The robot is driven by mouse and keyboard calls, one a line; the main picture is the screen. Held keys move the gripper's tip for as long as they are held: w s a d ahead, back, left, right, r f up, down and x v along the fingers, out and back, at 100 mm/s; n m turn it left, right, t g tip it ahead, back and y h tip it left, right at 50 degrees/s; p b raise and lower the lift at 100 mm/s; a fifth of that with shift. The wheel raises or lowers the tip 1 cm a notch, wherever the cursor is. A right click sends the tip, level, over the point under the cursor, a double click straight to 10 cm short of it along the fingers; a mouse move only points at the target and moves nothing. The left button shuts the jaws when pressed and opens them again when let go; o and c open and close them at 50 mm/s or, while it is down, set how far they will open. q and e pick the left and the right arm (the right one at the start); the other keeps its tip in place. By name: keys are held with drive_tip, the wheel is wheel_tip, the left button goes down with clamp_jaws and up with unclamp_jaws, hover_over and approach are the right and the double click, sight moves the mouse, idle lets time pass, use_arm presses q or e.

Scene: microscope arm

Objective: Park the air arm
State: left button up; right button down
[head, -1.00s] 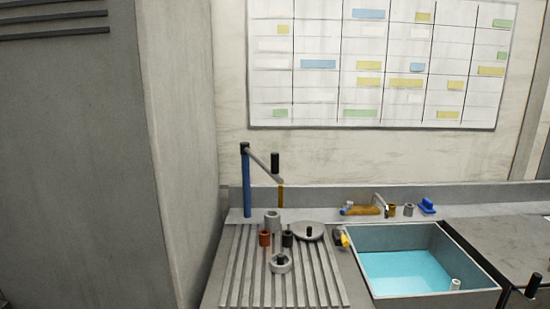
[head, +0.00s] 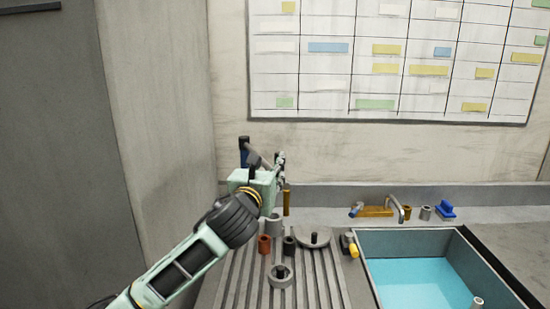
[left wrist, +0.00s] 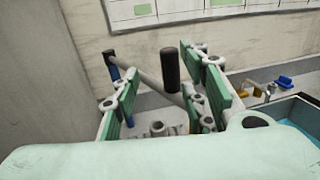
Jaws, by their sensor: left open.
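The air arm has a blue post with a black top (head: 244,150) at the back of the drainer, a grey bar, a black upright handle and a brown hanging end (head: 287,202). My left gripper (head: 280,164) is in front of the bar and hides much of it and the handle. In the left wrist view the bar (left wrist: 150,79) slants down to the right, and the black handle (left wrist: 170,70) appears between the open green-padded fingers of my left gripper (left wrist: 165,93). I cannot tell whether they touch it. My right gripper is not in view.
Small cups and a dish (head: 313,241) stand on the ribbed drainer (head: 237,285). A sink (head: 420,245) with blue water is at the right, with a tap (head: 375,211) behind. A tall grey cabinet side (head: 150,110) is at the left.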

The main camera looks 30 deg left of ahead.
use_arm(q)
drive_tip(key=p+x, duration=0.1)
drive_tip(key=x, duration=0.5)
drive_tip(key=shift+w+f+p, duration=0.15)
drive_tip(key=shift+w+p, duration=0.05)
drive_tip(key=shift+p, duration=0.1)
drive_tip(key=shift+c, duration=0.4)
drive_tip(key=shift+d, duration=0.15)
drive_tip(key=c, duration=0.4)
clamp_jaws()
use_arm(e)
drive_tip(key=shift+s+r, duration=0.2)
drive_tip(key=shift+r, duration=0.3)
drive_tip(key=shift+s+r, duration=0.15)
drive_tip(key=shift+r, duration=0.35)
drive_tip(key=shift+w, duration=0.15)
